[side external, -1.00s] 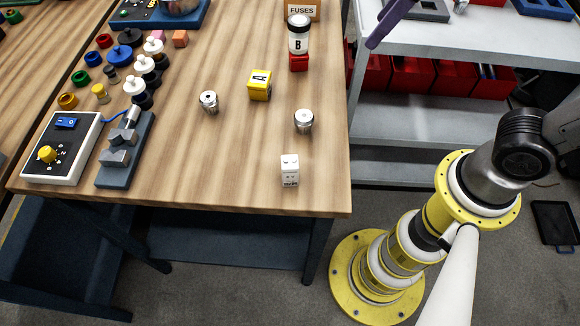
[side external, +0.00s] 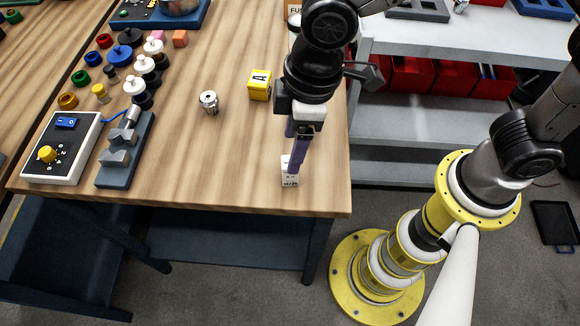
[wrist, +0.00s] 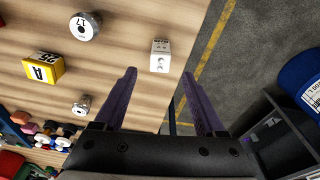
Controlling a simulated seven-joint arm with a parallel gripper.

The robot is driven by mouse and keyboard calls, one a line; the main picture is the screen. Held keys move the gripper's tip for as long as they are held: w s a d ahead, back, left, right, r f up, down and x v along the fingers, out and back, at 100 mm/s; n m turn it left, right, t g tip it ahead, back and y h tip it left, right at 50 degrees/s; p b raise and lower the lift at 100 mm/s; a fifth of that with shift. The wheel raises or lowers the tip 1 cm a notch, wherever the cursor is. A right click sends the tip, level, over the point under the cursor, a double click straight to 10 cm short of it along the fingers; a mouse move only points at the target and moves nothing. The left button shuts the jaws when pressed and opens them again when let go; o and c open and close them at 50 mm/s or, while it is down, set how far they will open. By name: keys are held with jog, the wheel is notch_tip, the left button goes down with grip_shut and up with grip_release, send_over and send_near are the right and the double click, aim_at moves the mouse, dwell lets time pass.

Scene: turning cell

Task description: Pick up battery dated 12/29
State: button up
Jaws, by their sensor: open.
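A small white block-shaped battery (side external: 290,181) with two studs on top stands near the front right edge of the wooden table. Dark print shows low on its front face; it looks like a date but is too small to read surely. My gripper (side external: 292,152) points down at it, with its purple fingers partly covering it in the side view. In the wrist view my gripper (wrist: 159,73) is open, and the white battery (wrist: 160,56) shows between and just beyond the fingertips. I cannot tell whether the fingers reach down beside it.
A silver cylinder (side external: 209,101) and a yellow block (side external: 260,85) marked A stand left of my gripper. Another silver cylinder (wrist: 84,26) shows in the wrist view. A switch box (side external: 62,150) and grey fixture (side external: 124,155) are further left. Table around the battery is clear.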

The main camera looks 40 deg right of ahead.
jog(key=shift+w+a+f, duration=0.1)
jog(key=shift+f, duration=1.5)
jog(key=shift+w+a+f, duration=0.1)
jog(key=shift+f, duration=1.5)
grip_shut()
